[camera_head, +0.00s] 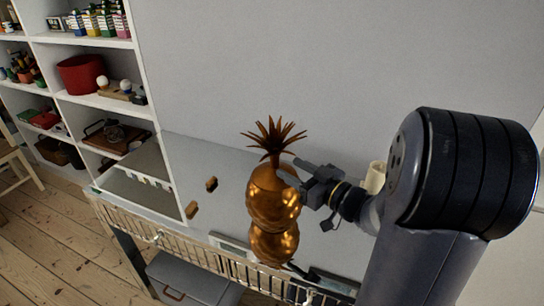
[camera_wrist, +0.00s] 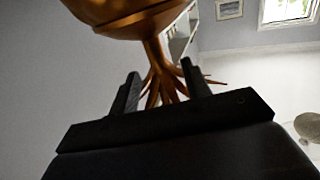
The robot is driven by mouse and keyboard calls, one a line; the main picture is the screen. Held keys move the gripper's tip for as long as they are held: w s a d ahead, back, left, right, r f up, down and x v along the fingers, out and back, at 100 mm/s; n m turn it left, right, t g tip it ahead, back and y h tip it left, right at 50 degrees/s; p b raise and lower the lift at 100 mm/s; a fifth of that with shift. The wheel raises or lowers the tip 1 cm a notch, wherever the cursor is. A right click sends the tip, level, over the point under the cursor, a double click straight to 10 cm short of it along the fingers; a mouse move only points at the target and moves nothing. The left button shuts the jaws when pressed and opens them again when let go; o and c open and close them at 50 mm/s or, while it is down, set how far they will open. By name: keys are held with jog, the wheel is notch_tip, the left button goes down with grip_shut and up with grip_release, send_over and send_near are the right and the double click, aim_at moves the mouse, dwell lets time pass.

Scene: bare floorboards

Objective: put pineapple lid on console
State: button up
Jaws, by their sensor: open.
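A shiny copper pineapple (camera_head: 272,205) stands upright on the grey console (camera_head: 228,150), with two rounded sections, one above the other. Its lid carries a spiky leaf crown (camera_head: 273,137) on top. I cannot tell where the lid parts from the body. My gripper (camera_head: 302,172) is just right of the pineapple, below the leaf tips. In the wrist view the copper lid (camera_wrist: 125,12) is at the top, with its stem and leaves pointing down. The two fingers of my gripper (camera_wrist: 162,88) are apart, with the leaves showing between or behind them. Contact is not clear.
A white shelf (camera_head: 145,85) with a red bin (camera_head: 82,74) stands at the left. Two small brown pieces (camera_head: 211,184) lie on the console. A cream cylinder (camera_head: 375,177) stands behind my arm. A slatted rail (camera_head: 180,242) runs along the front; a grey box (camera_head: 185,280) is below.

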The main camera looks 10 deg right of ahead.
aim_at(278, 160)
jog(key=shift+d+p+x, duration=0.15)
jog(key=shift+p+x, duration=0.1)
jog(key=shift+x, duration=1.6)
jog(key=shift+d+p+x, duration=0.1)
jog(key=shift+p+x, duration=0.1)
jog(key=shift+x, duration=1.65)
jog(key=shift+w, duration=0.1)
grip_shut()
